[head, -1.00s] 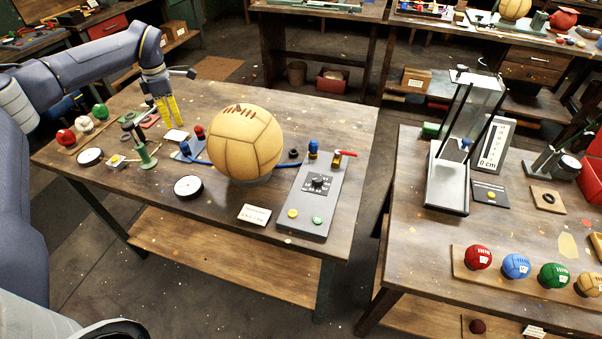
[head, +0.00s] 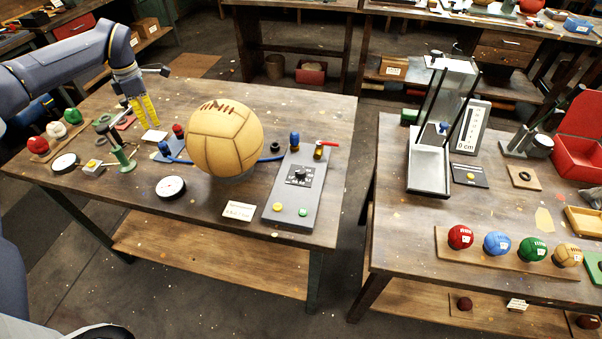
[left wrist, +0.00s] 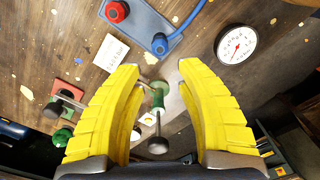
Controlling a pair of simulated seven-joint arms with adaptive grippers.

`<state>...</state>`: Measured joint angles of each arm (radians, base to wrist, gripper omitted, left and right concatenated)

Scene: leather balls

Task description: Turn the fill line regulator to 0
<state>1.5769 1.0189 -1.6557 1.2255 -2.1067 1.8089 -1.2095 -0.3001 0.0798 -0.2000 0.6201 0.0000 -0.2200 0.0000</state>
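A grey panel (head: 295,205) on the near table bears a black dial (head: 299,175) with markings around it, too small to read surely. On the right table, a clear upright tank (head: 447,95) with a blue knob (head: 443,128) stands beside a white scale board (head: 470,128) marked "0 cm". I cannot tell which part is the fill line regulator. My left gripper (head: 147,125) has yellow fingers and is over the left part of the near table, far from both. The left wrist view shows its fingers (left wrist: 160,68) apart, with nothing gripped. My right gripper is out of view.
A large tan leather ball (head: 226,140) stands between my left gripper and the panel. A green metal stand (head: 118,150) is close below the gripper. A round white gauge (head: 171,188) lies nearby. Several small balls sit on a wooden strip (head: 500,256) on the right table. A floor gap separates the tables.

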